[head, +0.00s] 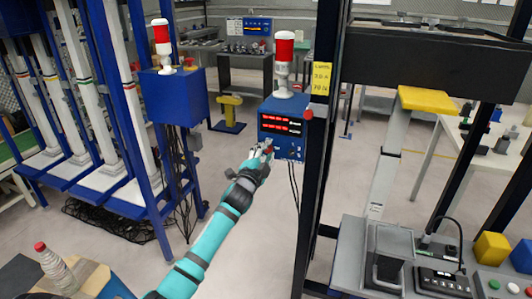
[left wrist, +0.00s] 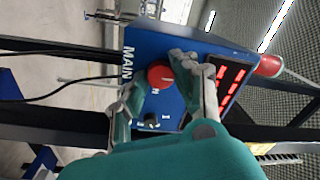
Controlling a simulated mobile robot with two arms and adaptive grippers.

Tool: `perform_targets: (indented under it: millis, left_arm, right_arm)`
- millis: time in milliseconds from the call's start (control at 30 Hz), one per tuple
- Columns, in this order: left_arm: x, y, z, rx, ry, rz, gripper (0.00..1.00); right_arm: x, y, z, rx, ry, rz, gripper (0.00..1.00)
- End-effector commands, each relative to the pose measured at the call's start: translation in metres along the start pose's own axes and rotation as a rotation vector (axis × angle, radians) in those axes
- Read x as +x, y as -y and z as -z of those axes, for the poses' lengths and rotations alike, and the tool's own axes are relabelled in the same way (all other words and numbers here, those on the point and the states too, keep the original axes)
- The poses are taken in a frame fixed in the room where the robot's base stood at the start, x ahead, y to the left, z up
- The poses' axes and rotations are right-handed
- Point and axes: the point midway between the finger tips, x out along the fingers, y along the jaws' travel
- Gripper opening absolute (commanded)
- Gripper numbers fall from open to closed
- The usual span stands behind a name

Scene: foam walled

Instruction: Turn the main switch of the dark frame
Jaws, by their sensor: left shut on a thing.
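The dark frame (head: 318,150) stands upright right of centre in the head view. A blue control box (head: 270,122) with red lit displays is mounted at its left side. In the left wrist view the box face (left wrist: 183,38) carries the word MAIN beside a round red main switch (left wrist: 159,75). My left gripper (head: 264,152) reaches the box's lower left part; its fingers lie on both sides of the red switch and are shut on it. In the head view the fingers largely hide the switch. My right gripper is not in view.
A small dark knob (left wrist: 152,118) sits near the red switch. A red-and-white beacon (head: 284,55) stands on the box. Cables hang below it. A blue frame with white columns (head: 90,95) stands left, and a grey bench with controls (head: 440,280) is at lower right. Open floor lies between.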

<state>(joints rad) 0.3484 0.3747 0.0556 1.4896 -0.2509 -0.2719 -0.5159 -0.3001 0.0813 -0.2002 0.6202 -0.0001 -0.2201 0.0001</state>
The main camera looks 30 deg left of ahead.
Motion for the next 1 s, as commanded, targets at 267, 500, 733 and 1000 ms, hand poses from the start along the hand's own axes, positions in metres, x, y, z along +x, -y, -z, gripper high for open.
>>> perform_targets:
  millis: [267,500,733,1000]
  left_arm:
    - [0.0,-0.001,-0.001,-0.003,0.002,-0.002,0.0]
    - [0.0,-0.001,-0.001,-0.001,0.001,-0.001,0.51]
    - [-0.001,-0.001,0.0,-0.001,0.001,-0.001,0.51]
    - [-0.037,-0.002,-0.001,0.0,0.001,-0.004,0.51]
  right_arm:
    - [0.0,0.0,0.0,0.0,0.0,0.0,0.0]
    - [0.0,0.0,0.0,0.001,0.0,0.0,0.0]
    - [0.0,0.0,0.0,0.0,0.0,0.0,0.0]
    - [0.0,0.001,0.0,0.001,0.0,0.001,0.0]
